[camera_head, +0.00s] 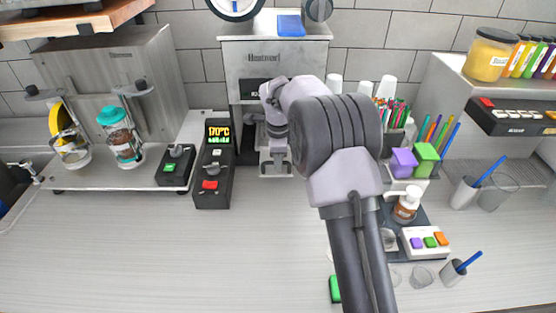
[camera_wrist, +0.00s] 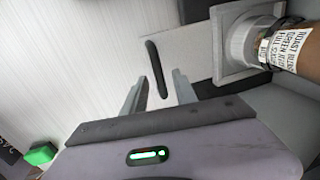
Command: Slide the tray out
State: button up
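The cup sealer (camera_head: 275,58) stands at the back of the counter. A small grey tray frame (camera_head: 275,175) sits low at its front, partly covered by my arm. My gripper (camera_wrist: 158,90) is open in the wrist view, with one finger on each side of a dark, slim handle-like bar (camera_wrist: 155,66). The bar appears clear of both fingers. To the right of it is a grey square holder (camera_wrist: 226,72) with a round ring and a brown, white-labelled container (camera_wrist: 290,46). I cannot tell how the bar joins the tray. In the head view the fingers are hard to make out.
A black controller (camera_head: 213,180) showing 170°C stands left of the sealer. Canisters on a dispenser (camera_head: 125,145) stand further left. Bottles, pens and cups crowd the right, around a button box (camera_head: 424,242). The front left counter (camera_head: 150,250) is clear.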

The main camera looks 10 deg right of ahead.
grip_shut()
dwell(1.4)
